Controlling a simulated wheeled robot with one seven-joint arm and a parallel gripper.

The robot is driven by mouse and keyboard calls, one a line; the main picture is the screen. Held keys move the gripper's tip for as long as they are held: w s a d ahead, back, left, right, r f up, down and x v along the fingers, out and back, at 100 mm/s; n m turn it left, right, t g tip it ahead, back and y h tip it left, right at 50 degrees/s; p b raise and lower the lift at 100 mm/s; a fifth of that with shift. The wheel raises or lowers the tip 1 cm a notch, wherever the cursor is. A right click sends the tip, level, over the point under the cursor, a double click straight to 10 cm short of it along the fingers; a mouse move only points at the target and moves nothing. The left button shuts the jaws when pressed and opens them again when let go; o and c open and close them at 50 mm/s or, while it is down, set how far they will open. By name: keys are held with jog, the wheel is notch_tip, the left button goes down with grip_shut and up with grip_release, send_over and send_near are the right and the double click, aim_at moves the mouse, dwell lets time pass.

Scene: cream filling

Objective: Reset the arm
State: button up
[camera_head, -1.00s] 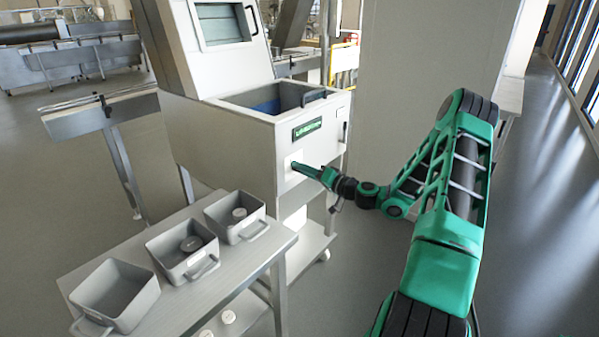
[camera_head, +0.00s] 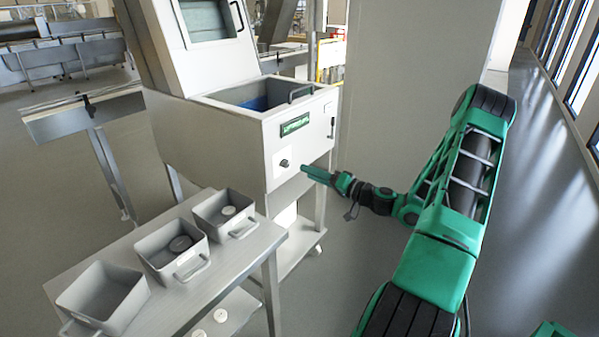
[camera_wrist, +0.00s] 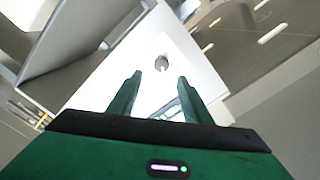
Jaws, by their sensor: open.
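My green gripper (camera_head: 304,172) is in front of the white machine (camera_head: 222,128), a short gap away from its front panel. In the wrist view my gripper (camera_wrist: 159,82) has its two fingers spread apart with nothing between them. A dark knob (camera_head: 284,163) sits on a white plate on the machine's front, just left of my fingertips. The knob also shows in the wrist view (camera_wrist: 161,63), beyond the fingertips and apart from them. My arm reaches in from the right of the head view.
A metal table (camera_head: 233,262) at the lower left holds three grey bins: a front one (camera_head: 128,307), a middle one (camera_head: 190,265) and a back one (camera_head: 238,228). Small round items lie on its lower shelf. The grey floor right of my arm is clear.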

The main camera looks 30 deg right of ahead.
jog(key=shift+v, duration=0.8)
